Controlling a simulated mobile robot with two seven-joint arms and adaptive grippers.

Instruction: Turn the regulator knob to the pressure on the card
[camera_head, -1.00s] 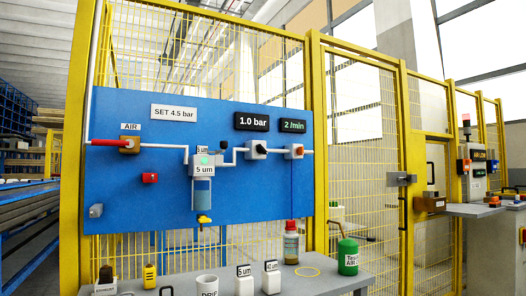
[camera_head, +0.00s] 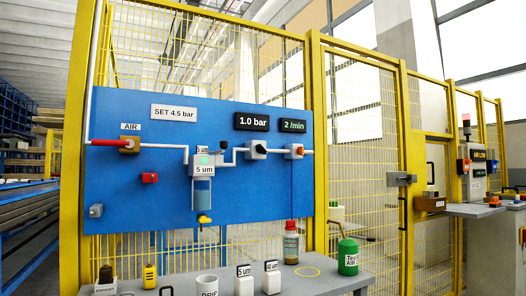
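The card (camera_head: 174,113) on the blue panel reads "SET 4.5 bar". A dark display (camera_head: 251,122) to its right reads "1.0 bar". Below the display, a black knob (camera_head: 259,147) sits on a light grey block in the air line; it looks like the regulator knob. Its exact angle is too small to read. Neither of my grippers is in the head view, and nothing touches the knob.
A red-handled AIR valve (camera_head: 112,143), a filter bowl (camera_head: 202,188), an orange knob (camera_head: 296,151) and a "2 /min" display (camera_head: 292,126) share the panel. Below, a grey bench (camera_head: 225,279) holds a bottle (camera_head: 291,246), a green can (camera_head: 348,257), a mug (camera_head: 207,285) and white containers.

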